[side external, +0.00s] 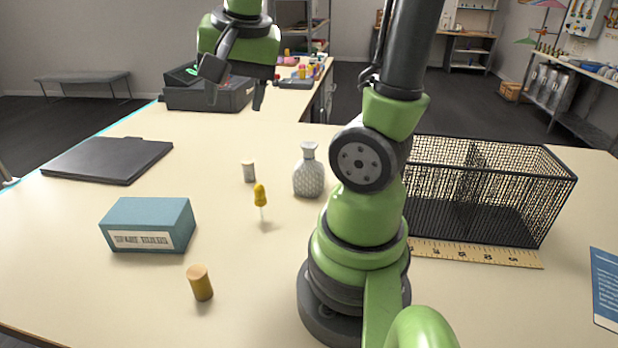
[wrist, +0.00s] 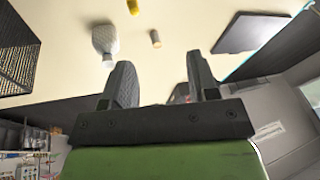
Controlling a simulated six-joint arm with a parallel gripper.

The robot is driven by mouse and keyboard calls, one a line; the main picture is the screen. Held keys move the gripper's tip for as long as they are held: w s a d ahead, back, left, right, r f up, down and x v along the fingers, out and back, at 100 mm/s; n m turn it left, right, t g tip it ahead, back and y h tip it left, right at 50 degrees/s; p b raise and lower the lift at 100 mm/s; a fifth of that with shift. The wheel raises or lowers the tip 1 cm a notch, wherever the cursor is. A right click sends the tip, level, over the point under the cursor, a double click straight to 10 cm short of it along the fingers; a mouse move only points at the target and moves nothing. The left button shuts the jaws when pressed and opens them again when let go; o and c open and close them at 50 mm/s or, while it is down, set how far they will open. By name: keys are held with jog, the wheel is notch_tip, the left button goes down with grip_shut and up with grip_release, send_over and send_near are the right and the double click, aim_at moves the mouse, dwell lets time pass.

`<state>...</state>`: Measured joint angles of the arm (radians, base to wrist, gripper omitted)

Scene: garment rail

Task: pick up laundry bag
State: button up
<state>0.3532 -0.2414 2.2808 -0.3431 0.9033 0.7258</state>
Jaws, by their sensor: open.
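No laundry bag can be made out in either view, and no garment rail shows. My gripper (side external: 235,98) is raised above the far part of the table, and its fingers overlap a black open case (side external: 185,98) in the picture. How far it is from the case I cannot tell. In the wrist view my gripper (wrist: 159,65) has its two dark fingers spread apart with nothing between them. The wrist view looks tilted over, with the tabletop at the top.
A grey patterned vase (side external: 308,175), small jar (side external: 248,172), yellow pin-like piece (side external: 260,194), teal box (side external: 147,225) and wooden cylinder (side external: 200,283) stand left of my base. A dark flat folder (side external: 107,158) lies farther left. A black mesh basket (side external: 490,215) and ruler (side external: 480,255) are right.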

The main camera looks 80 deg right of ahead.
jog(key=s+d+f+m+g+h, duration=0.15)
jog(key=d+f+m+g, duration=0.35)
jog(key=d+m, duration=0.55)
jog(key=m+g, duration=0.1)
jog(key=m, duration=0.1)
send_near(307, 146)
jog(key=f, duration=0.1)
jog(key=shift+m+g+y, duration=0.25)
jog(key=shift+g, duration=0.05)
jog(key=x, duration=0.5)
jog(key=shift+s+d+r, duration=0.15)
jog(key=shift+d+r, duration=0.05)
jog(key=shift+w+x, duration=0.15)
jog(key=shift+x, duration=1.35)
jog(key=shift+w+x, duration=0.2)
jog(key=shift+x, duration=1.25)
jog(key=shift+d, duration=0.1)
grip_shut()
